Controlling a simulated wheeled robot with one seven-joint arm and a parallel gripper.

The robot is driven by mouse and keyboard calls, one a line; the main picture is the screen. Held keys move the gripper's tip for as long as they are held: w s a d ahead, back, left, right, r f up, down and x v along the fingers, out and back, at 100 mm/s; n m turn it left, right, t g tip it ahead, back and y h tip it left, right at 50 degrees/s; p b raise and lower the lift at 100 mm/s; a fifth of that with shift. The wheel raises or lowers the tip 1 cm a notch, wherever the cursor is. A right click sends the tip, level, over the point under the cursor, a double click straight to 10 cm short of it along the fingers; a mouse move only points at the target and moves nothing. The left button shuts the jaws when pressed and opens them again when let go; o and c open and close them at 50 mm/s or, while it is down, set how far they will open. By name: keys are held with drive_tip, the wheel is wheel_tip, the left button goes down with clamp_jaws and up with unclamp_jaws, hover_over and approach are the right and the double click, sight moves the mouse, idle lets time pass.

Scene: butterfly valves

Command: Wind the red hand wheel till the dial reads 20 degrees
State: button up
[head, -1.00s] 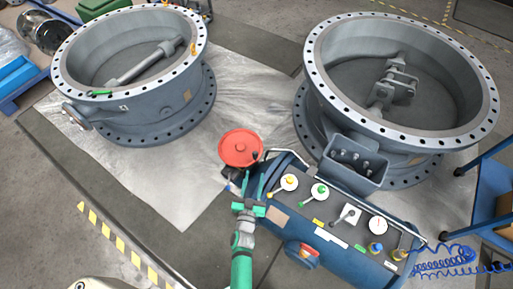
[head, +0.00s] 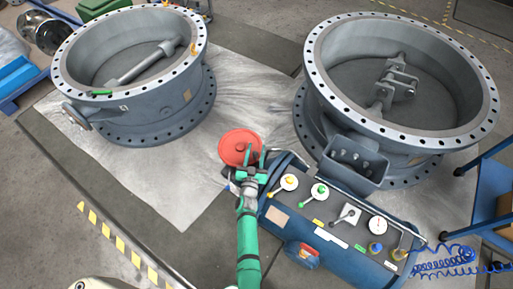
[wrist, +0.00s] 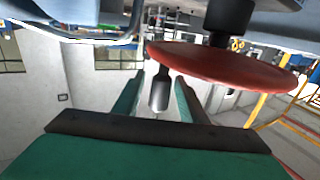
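The red hand wheel (head: 238,148) is a round disc at the left end of the blue control unit. In the wrist view its rim (wrist: 225,70) shows edge-on above the fingers. A grey crank handle (wrist: 160,92) hangs beside the rim, between my fingers. My gripper (head: 252,160) is at the wheel's right edge. Its two green fingers (wrist: 159,100) stand either side of the handle, with a visible gap on both sides, so it looks open. A white round dial (head: 378,225) with a small red mark sits on the panel; its reading is too small to make out.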

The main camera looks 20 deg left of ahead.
sight(257, 148)
drive_tip(key=shift+w+a, duration=0.15)
drive_tip(key=shift+w, duration=0.6)
clamp_jaws()
drive_tip(key=shift+w, duration=0.6)
drive_tip(key=shift+w+a, duration=0.2)
drive_tip(key=shift+w, duration=0.3)
drive_tip(key=shift+a, duration=0.15)
unclamp_jaws()
drive_tip(key=shift+d, duration=0.2)
